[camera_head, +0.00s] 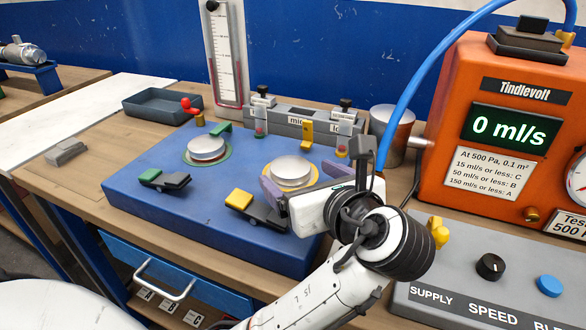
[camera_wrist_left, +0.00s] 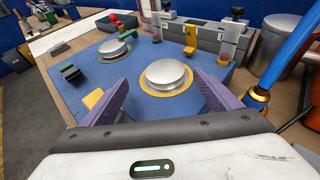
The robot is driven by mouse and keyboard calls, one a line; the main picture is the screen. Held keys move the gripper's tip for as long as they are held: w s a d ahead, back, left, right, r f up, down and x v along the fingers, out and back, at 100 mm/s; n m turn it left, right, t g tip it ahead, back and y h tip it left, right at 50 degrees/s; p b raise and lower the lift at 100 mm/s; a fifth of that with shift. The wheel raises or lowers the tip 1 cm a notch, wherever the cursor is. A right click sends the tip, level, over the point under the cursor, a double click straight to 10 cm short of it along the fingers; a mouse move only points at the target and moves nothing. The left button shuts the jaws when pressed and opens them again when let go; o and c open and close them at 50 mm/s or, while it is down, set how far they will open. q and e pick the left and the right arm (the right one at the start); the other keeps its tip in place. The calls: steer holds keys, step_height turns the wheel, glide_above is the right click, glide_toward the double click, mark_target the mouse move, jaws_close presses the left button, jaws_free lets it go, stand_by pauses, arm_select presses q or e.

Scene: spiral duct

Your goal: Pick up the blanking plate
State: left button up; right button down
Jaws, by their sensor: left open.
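Two silver round discs sit on the blue panel. One disc (camera_head: 290,170) lies within a yellow ring, and the other (camera_head: 206,148) within a green ring. I cannot tell for certain which is the blanking plate. My left gripper (camera_head: 305,182) is open, with purple fingers, close to the yellow-ringed disc. In the left wrist view, that disc (camera_wrist_left: 168,74) appears ahead between the spread fingers, with gaps on both sides. The gripper holds nothing. The green-ringed disc (camera_wrist_left: 112,49) is farther left there. My right gripper is not in view.
Black clamps with green (camera_head: 150,175) and yellow (camera_head: 239,200) ends are on the blue panel (camera_head: 200,225). A grey block rack (camera_head: 290,120), a metal cup (camera_head: 392,125) and an orange meter reading 0 ml/s (camera_head: 470,90) stand behind and right. A grey tray (camera_head: 160,112) lies back left.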

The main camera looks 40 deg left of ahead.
mark_target(290, 165)
arm_select(q)
steer(key=x, duration=0.4)
steer(key=b+x, duration=0.1)
steer(key=x, duration=0.1)
steer(key=shift+w+d, duration=0.3)
steer(key=shift+w, duration=0.05)
steer(key=c, duration=1.3)
